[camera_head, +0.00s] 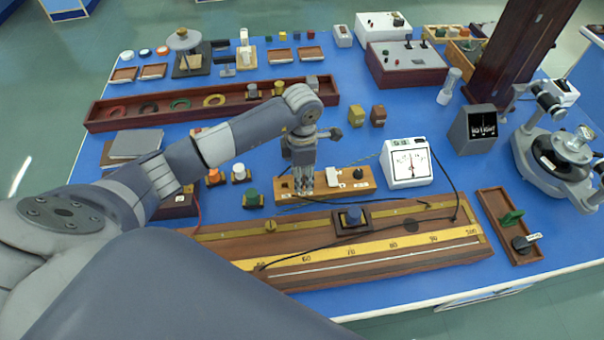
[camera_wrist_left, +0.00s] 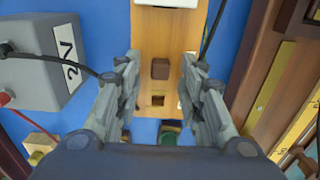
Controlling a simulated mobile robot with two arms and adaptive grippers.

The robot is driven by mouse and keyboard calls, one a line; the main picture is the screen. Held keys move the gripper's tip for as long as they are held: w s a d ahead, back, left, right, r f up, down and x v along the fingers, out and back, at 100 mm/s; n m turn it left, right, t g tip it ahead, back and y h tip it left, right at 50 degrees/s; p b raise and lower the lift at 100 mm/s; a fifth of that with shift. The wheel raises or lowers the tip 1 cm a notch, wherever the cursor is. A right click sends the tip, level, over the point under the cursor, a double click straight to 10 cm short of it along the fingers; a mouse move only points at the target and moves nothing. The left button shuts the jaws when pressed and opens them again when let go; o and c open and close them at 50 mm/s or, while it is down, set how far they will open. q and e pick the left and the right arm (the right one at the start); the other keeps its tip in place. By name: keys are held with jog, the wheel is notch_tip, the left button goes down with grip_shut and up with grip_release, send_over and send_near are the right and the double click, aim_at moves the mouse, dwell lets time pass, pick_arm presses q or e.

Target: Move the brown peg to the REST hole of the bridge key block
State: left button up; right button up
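The bridge key block is a light wooden board (camera_head: 318,190) with a white part and a black knob on its right half. The wrist view shows its bare wood (camera_wrist_left: 157,35). There the brown peg (camera_wrist_left: 160,68), a small dark square block, stands on the board, with an empty square hole (camera_wrist_left: 157,101) close by. My left gripper (camera_head: 303,190) points down over the board's left end. In the wrist view its fingers (camera_wrist_left: 159,75) are apart on either side of the peg, with gaps showing. The gripper hides the peg in the head view. My right gripper is out of view.
The long metre bridge (camera_head: 400,245) with its yellow scale lies in front of the block. A white meter (camera_head: 406,163) stands to the right. A grey box marked 2V (camera_wrist_left: 40,70) is beside the board. Black cables run close by.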

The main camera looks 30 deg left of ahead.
pick_arm(q)
notch_tip(320, 180, up, 12)
dwell(0.7)
dwell(0.4)
